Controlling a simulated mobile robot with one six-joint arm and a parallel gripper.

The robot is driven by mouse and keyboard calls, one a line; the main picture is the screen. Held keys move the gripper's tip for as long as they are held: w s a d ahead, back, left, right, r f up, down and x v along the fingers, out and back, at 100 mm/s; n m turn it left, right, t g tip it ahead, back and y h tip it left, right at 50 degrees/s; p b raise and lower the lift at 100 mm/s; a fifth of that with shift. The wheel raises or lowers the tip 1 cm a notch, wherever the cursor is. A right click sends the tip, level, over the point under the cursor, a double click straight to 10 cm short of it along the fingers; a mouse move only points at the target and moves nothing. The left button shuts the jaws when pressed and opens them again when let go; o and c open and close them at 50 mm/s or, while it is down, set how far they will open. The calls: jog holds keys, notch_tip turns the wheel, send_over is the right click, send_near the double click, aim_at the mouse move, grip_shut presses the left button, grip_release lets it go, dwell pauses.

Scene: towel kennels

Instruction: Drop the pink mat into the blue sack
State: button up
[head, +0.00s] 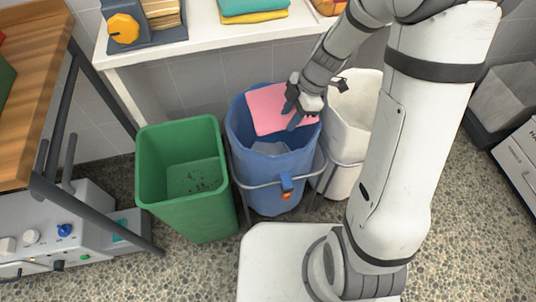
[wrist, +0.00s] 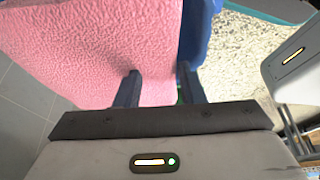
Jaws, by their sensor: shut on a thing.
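The pink mat (head: 268,106) is a flat, textured square held over the mouth of the blue sack (head: 272,165). My gripper (head: 297,112) is shut on its right part, and the mat's lower edge reaches below the sack's back rim in the picture. In the wrist view the pink mat (wrist: 90,45) fills the left and middle, with its edge between the fingers of my gripper (wrist: 160,88). The blue sack hangs in a grey metal frame with an open top. A strip of blue (wrist: 200,30) shows beside the mat in the wrist view.
A green bin (head: 185,170), open with dark specks inside, stands left of the blue sack. A white sack (head: 352,120) stands close on its right. A white shelf (head: 210,33) with folded towels (head: 252,10) is behind. A wooden table (head: 30,90) is at left.

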jog(key=o, duration=1.2)
jog(key=p+v, duration=0.1)
jog(key=v, duration=0.7)
jog(key=shift+p, duration=0.35)
jog(key=s+d+r+m+t+h+p, duration=0.1)
jog(key=s+d+r+m+p, duration=0.1)
jog(key=s+r+m+p, duration=0.2)
jog(key=s+d+r+m+t+h+p, duration=0.1)
jog(key=s+d+r+m+p, duration=0.2)
jog(key=r+m, duration=0.7)
jog(key=s+d+r+m+t+h+p, duration=0.1)
jog(key=s+d+r+m+h+p, duration=0.1)
jog(key=s+r+m+p, duration=0.4)
notch_tip(320, 180, up, 7)
jog(key=s+d+p, duration=0.1)
jog(key=p, duration=0.3)
jog(key=shift+f+m+t, duration=0.15)
jog(key=shift+m+t, duration=0.25)
jog(key=shift+s+d+m, duration=0.1)
jog(key=shift+s+m, duration=0.15)
jog(key=shift+m, duration=0.15)
jog(key=shift+c, duration=0.3)
